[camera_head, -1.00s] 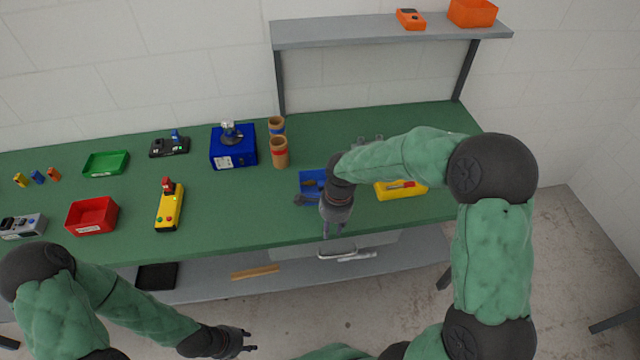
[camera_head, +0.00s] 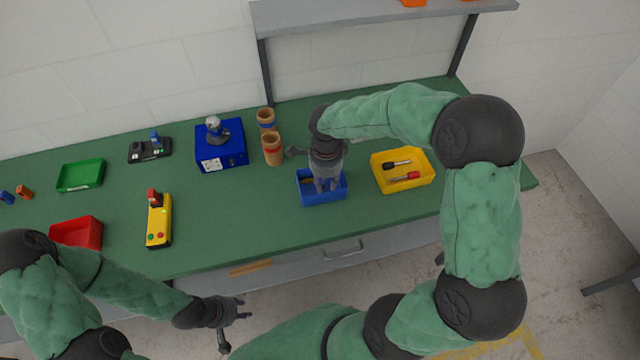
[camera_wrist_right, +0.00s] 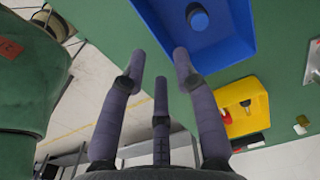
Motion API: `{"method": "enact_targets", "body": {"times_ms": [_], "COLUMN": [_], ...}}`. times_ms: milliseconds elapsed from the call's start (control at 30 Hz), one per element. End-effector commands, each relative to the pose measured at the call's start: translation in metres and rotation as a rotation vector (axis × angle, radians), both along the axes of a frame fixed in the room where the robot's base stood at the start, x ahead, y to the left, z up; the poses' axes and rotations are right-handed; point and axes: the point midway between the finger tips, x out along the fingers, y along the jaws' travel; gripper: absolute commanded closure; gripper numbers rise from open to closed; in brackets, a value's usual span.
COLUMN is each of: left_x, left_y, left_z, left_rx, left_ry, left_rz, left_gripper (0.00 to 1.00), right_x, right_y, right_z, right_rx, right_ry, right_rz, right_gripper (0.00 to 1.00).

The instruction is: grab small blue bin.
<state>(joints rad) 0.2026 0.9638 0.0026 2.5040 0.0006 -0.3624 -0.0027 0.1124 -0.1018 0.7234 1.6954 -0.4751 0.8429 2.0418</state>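The small blue bin (camera_head: 310,198) stands on the green workbench, right of centre in the head view. It also shows at the top of the right wrist view (camera_wrist_right: 228,48), with a dark blue round item (camera_wrist_right: 197,17) inside. My right gripper (camera_head: 325,185) points down over the bin and hides part of its inside. In the wrist view its fingers (camera_wrist_right: 160,60) are spread with nothing between them, and the bin lies beyond the tips. Contact with the bin cannot be told. My left gripper (camera_head: 242,310) is open and empty, in front of the bench edge.
A yellow bin (camera_head: 388,184) with screwdrivers stands just right of the blue bin. Two brown cups (camera_head: 273,150) and a blue box (camera_head: 222,150) stand behind left. A yellow control box (camera_head: 158,228), red bin (camera_head: 80,232) and green bin (camera_head: 80,175) are further left.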

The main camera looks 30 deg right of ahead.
Motion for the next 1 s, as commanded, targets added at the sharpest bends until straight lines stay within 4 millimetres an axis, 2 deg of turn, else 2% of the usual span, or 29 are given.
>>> {"method": "enact_targets", "body": {"times_ms": [100, 367, 700, 933, 967, 1000], "left_x": [0.0, 0.0, 0.001, 0.001, 0.001, 0.001], "left_y": [0.0, 0.0, 0.0, 0.0, 0.0, 0.0], "left_z": [-0.003, -0.004, -0.011, -0.01, -0.01, -0.01], "left_rx": [0.0, 0.0, 0.0, 0.0, 0.0, 0.0], "left_ry": [0.0, -0.001, -0.001, -0.001, -0.001, -0.001], "left_rz": [0.0, 0.0, 0.0, 0.0, 0.0, 0.0], "left_gripper": [0.66, 0.66, 0.66, 0.66, 0.66, 0.66], "right_x": [0.0, 0.0, 0.001, 0.001, 0.001, 0.001], "right_y": [0.0, -0.001, -0.002, -0.002, -0.002, -0.002], "right_z": [-0.015, -0.028, -0.071, -0.072, -0.072, -0.072], "right_rx": [0.0, 0.0, 0.001, 0.001, 0.001, 0.001], "right_ry": [0.001, 0.001, 0.001, -0.001, -0.001, -0.001], "right_rz": [-0.001, 0.0, 0.0, 0.0, 0.0, 0.0], "right_gripper": [0.7, 0.7, 0.7, 0.7, 0.72, 0.84]}}
